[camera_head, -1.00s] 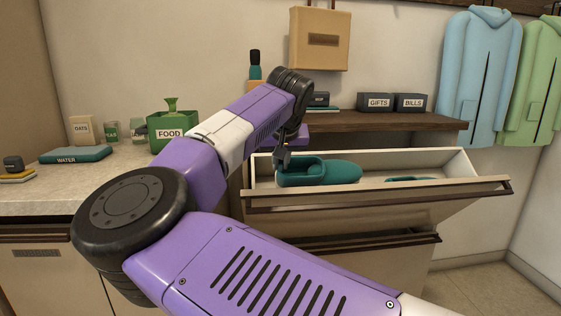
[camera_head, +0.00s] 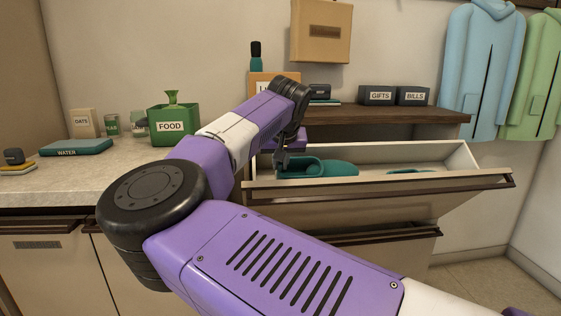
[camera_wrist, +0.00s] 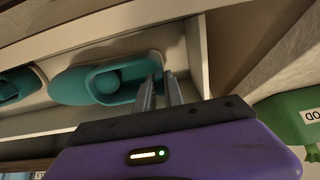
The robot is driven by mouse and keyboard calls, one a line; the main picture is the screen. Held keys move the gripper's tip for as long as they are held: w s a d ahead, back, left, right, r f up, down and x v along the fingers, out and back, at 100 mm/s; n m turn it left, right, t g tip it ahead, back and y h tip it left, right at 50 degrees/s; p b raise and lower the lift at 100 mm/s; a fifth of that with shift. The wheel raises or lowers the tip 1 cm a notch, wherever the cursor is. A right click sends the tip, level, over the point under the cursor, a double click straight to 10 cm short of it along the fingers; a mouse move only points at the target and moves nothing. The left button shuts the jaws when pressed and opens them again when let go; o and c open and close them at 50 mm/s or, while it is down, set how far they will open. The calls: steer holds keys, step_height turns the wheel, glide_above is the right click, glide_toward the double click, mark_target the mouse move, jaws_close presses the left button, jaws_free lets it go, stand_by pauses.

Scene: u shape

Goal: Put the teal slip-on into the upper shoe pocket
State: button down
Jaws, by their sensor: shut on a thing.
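The teal slip-on (camera_head: 335,168) is in the open upper shoe pocket (camera_head: 385,185), at its left end. In the wrist view the slip-on (camera_wrist: 75,87) lies between the pocket's long walls, its opening toward my gripper. My gripper (camera_head: 281,160) is over the left end of the pocket. In the wrist view its fingers (camera_wrist: 160,88) are shut on the rim at the slip-on's open end. A second teal shoe (camera_head: 410,171) is in the right part of the pocket, mostly hidden by the front panel; it also shows in the wrist view (camera_wrist: 18,85). The slip-on's underside is hidden.
A lower pocket front (camera_head: 385,236) is below. A dark wooden shelf (camera_head: 385,117) behind holds the GIFTS box (camera_head: 377,96) and BILLS box (camera_head: 413,96). A counter (camera_head: 60,178) at left carries a green FOOD box (camera_head: 172,127) and a teal WATER box (camera_head: 76,147).

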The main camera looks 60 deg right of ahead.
mark_target(279, 170)
steer(key=shift+b+x, duration=0.35)
steer(key=shift+x, duration=2.05)
steer(key=c, duration=1.4)
jaws_free()
steer(key=shift+o, duration=0.2)
steer(key=shift+a+r, duration=0.1)
steer(key=shift+p+v, duration=0.5)
steer(key=shift+v, duration=0.55)
steer(key=p+v, duration=0.5)
steer(key=v, duration=0.8)
steer(key=shift+s+r, duration=0.25)
steer(key=shift+a, duration=0.15)
